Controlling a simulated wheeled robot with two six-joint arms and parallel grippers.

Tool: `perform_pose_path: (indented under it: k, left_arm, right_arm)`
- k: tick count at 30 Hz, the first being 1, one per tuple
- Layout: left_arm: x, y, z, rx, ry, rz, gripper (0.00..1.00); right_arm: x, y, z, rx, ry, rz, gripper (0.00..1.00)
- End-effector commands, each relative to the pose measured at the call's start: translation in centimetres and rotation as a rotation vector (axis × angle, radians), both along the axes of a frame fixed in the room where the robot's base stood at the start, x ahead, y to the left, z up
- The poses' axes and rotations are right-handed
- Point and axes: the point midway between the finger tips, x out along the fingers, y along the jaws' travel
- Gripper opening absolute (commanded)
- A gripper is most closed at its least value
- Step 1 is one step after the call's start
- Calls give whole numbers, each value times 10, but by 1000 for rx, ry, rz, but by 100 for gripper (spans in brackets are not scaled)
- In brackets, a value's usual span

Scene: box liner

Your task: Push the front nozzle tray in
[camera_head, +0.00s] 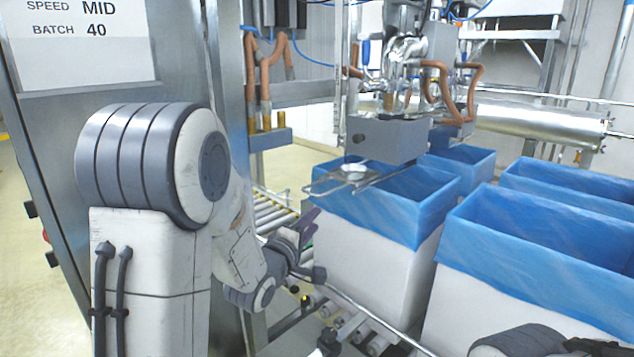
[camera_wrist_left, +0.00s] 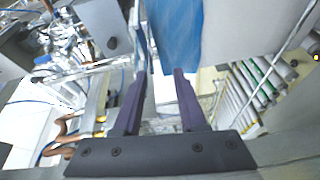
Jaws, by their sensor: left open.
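The front nozzle tray (camera_head: 345,180) is a flat metal tray with a thin wire loop. It sticks out to the left below the grey nozzle block (camera_head: 388,138), over the near left corner of a blue-lined white box (camera_head: 362,255). My left gripper (camera_head: 311,243) is open, below the tray and beside the box's left side. In the left wrist view, its two dark purple fingers (camera_wrist_left: 161,80) stand apart, with the blue liner (camera_wrist_left: 175,30) just beyond their tips. I cannot clearly make out the tray there. My right gripper is not in view.
More blue-lined boxes (camera_head: 545,245) stand at the right. A roller conveyor (camera_head: 272,212) runs behind and below my left gripper, with a metal rail (camera_head: 365,312) in front of the box. A grey machine panel (camera_head: 185,60) rises at the left. Copper-coloured pipes (camera_head: 440,85) surround the nozzles.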

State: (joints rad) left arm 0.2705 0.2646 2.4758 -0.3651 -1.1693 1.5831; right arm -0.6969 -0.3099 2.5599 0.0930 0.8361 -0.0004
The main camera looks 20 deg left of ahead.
Motion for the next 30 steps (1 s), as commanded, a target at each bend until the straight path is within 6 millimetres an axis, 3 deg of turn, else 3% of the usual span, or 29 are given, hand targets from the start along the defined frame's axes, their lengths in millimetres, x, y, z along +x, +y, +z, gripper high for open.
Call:
perform_pose_path:
  k: [1, 3, 10, 24, 30]
  left_arm:
    - [-1, 15, 8, -60, -46, 15, 41]
    - [-3, 26, 18, -125, -103, 18, 41]
    - [2, 35, 30, -197, -165, 12, 41]
    - [81, 30, 43, -194, -163, 11, 41]
    - [96, 30, 44, -193, -163, 12, 41]
  right_arm:
    - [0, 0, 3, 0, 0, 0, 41]
    - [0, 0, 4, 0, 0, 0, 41]
    - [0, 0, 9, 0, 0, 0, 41]
    - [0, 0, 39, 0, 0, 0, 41]
    - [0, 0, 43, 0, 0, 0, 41]
